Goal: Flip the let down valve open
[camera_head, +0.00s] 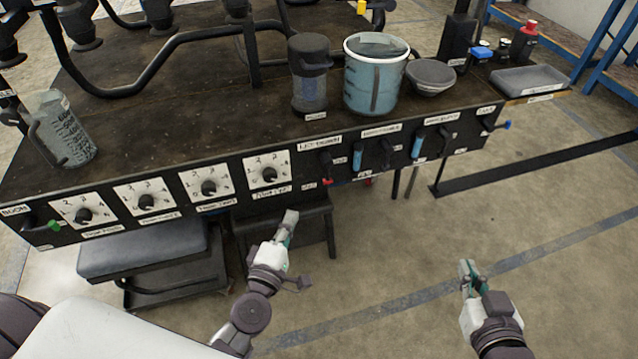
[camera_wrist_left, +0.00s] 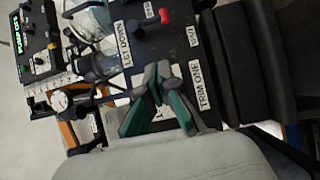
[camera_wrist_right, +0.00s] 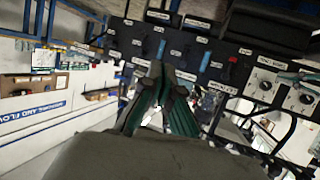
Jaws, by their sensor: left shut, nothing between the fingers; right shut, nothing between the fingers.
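The let down valve (camera_head: 326,164) is on the front panel under the LET DOWN label, right of the dials. It has a red-tipped handle, which also shows at the top of the left wrist view (camera_wrist_left: 165,17), near a SHUT label. My left gripper (camera_head: 291,216) is shut and empty, in front of the panel, below and left of the valve, apart from it. Its closed fingers (camera_wrist_left: 158,72) point towards the panel between the LET DOWN and TRIM ONE labels. My right gripper (camera_head: 466,266) is shut and empty over open floor; its fingers also show in the right wrist view (camera_wrist_right: 154,75).
Dials (camera_head: 269,174) line the panel left of the valve, and blue-handled valves (camera_head: 358,157) are on its right. On the bench top (camera_head: 210,125) stand a jug (camera_head: 62,130), a bucket (camera_head: 375,80) and a bowl (camera_head: 430,76). A padded stool (camera_head: 140,252) is under the bench.

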